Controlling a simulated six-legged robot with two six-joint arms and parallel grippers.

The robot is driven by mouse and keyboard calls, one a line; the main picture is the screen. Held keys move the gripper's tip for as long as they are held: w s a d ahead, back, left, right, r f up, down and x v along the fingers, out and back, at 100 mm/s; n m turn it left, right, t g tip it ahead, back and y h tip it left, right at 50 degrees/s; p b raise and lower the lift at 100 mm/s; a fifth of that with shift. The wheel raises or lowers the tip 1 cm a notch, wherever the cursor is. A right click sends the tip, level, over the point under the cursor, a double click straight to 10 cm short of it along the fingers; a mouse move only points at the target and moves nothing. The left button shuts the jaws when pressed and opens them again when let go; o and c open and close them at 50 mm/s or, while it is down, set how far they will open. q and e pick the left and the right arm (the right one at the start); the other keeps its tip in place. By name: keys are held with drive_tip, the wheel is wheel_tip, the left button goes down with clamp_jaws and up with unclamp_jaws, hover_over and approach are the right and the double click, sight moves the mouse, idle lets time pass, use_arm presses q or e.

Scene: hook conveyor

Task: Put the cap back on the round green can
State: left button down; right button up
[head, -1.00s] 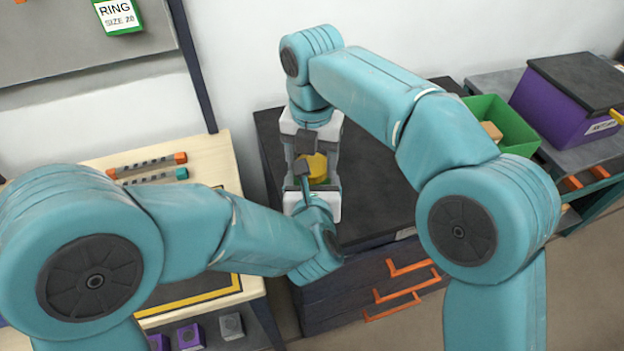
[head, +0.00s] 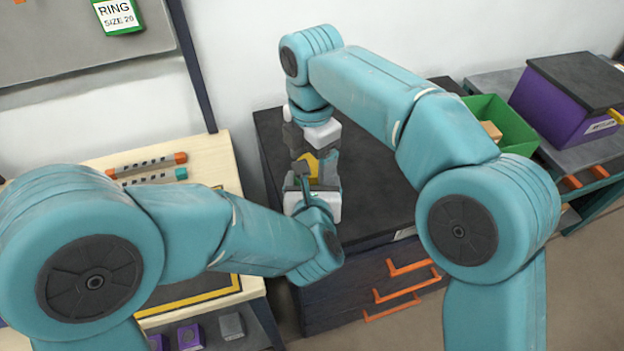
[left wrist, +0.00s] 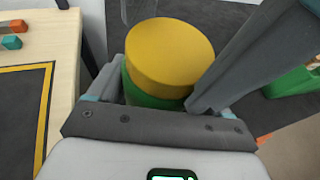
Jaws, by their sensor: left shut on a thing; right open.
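The round green can (left wrist: 145,98) stands between the fingers of my left gripper (head: 317,182), which is shut on it. The yellow cap (left wrist: 170,55) sits on top of the can in the left wrist view, covering its upper end. I see no clear gap between them, but cannot tell if the cap is tight. In the head view the cap (head: 311,166) shows between the two grippers, and the can's body is mostly hidden. My right gripper (head: 311,147) is open, just beyond the cap; whether it touches the cap is unclear.
A dark cabinet (head: 375,200) with orange handles lies below the grippers. A green bin (head: 515,125) and a purple box (head: 560,110) stand at the right. A pale wooden table (head: 215,165) is at the left. The cabinet top around the grippers looks clear.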

drive_tip(key=shift+s, duration=0.15)
drive_tip(key=shift+r, duration=2.25)
drive_tip(key=c, duration=0.3)
drive_tip(key=m, duration=0.3)
drive_tip(key=shift+r+m, duration=0.4)
drive_tip(key=m, duration=0.2)
drive_tip(key=r+m, duration=0.1)
drive_tip(key=m, duration=0.1)
drive_tip(key=shift+m, duration=0.4)
drive_tip(key=m, duration=0.2)
drive_tip(key=r+m, duration=0.1)
drive_tip(key=m, duration=0.1)
drive_tip(key=shift+m, duration=0.3)
drive_tip(key=m, duration=0.4)
drive_tip(key=shift+r, duration=0.35)
